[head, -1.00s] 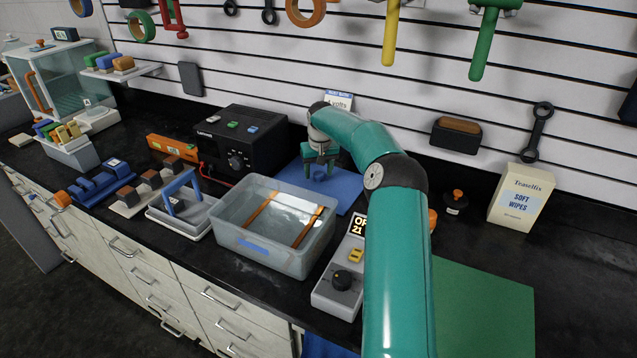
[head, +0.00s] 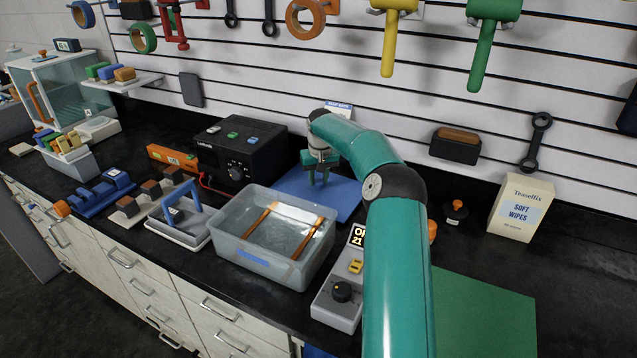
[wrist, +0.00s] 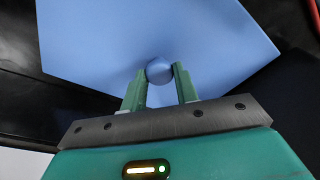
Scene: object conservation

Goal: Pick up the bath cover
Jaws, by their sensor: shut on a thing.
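The bath cover is a flat blue panel (head: 340,190) with a round knob, behind and right of the clear bath (head: 262,258) in the head view. In the wrist view the cover (wrist: 100,40) fills the upper middle, and its blue knob (wrist: 159,71) sits between the fingers. My gripper (head: 318,178) is shut on this knob from above; its green fingers (wrist: 159,82) touch both sides. The cover looks roughly level and seems slightly above the counter, though the gap is hard to see. The bath is open and holds liquid with orange bars across it.
A black power unit (head: 240,155) stands close left of the cover. A grey control box (head: 342,295) is right of the bath. A grey tray with a blue handle (head: 180,222) is left of it. The tool wall (head: 400,110) rises behind.

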